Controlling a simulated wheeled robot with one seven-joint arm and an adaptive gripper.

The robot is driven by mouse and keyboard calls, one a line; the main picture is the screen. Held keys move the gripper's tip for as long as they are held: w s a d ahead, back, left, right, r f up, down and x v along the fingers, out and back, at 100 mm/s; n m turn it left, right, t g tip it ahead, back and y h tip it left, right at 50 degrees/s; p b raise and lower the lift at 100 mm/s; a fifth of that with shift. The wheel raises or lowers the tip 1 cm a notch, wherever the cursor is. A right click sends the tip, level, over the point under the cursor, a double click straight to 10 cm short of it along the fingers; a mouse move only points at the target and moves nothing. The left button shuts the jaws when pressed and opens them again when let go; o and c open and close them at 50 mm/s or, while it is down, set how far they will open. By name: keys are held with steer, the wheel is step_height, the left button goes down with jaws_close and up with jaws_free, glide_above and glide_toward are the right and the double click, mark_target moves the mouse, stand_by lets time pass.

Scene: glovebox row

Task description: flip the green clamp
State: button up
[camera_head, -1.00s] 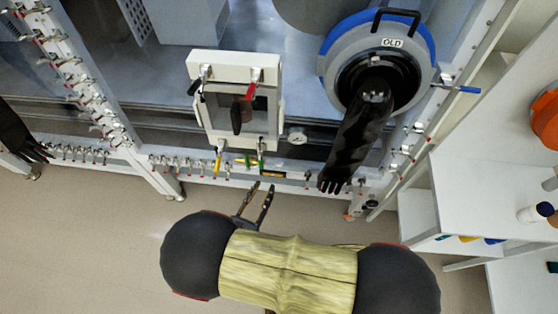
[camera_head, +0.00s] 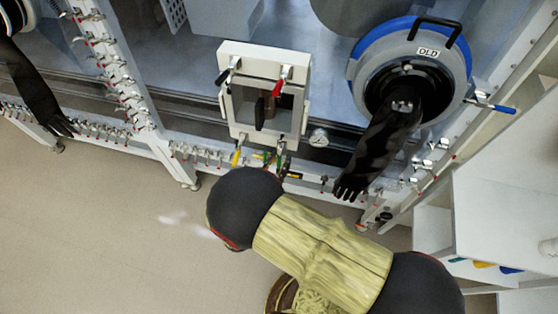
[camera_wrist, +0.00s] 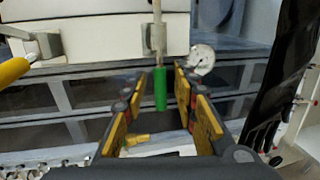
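The green clamp (camera_wrist: 160,88) has a green grip hanging down from a metal arm at the lower edge of the white framed box door (camera_head: 260,131). In the wrist view, the grip lies between the two yellow-padded fingers of my gripper (camera_wrist: 160,76). The fingers are open, with a visible gap on each side of the grip. In the head view, the green clamp (camera_head: 280,160) shows small below the door's lower right corner, and my arm's dark end partly hides the gripper there.
A yellow clamp (camera_head: 237,156) is to the left, with black (camera_head: 223,75) and red (camera_head: 280,84) clamps above. A round gauge (camera_head: 318,138) is close on the right. A black glove (camera_head: 375,150) hangs from a blue-rimmed port farther right. Floor at lower left is clear.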

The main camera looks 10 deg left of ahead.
steer(key=shift+c, duration=1.4)
steer(key=c, duration=0.4)
jaws_close()
